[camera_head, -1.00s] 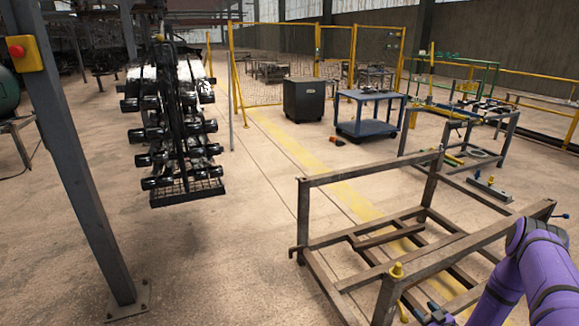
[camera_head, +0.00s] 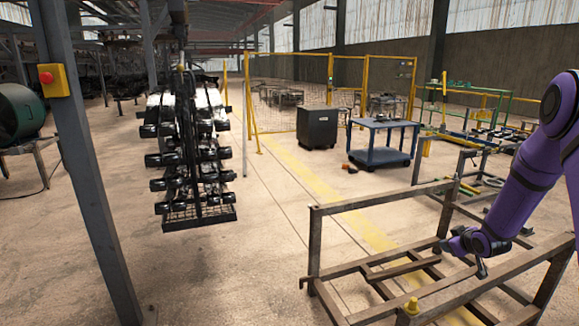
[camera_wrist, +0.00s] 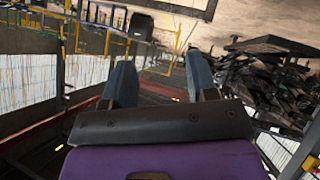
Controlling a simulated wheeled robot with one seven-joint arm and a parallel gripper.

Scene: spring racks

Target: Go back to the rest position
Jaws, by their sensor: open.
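My purple arm enters the head view from the right edge. My gripper (camera_head: 462,256) is at its lower end, above the brown metal frame (camera_head: 343,205). The wrist view shows my gripper (camera_wrist: 160,75) with its two blue-grey fingers apart and nothing between them. The rack hung with black parts (camera_head: 190,150) is well to the left of my gripper in the head view. Dark parts also crowd the right side of the tilted wrist view.
A grey post (camera_head: 80,160) with a red button on a yellow box (camera_head: 54,80) stands at left. Behind are a dark cabinet (camera_head: 317,128), a blue cart (camera_head: 381,157) and a yellow fence (camera_head: 290,72). The floor between hanging rack and brown frame is clear.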

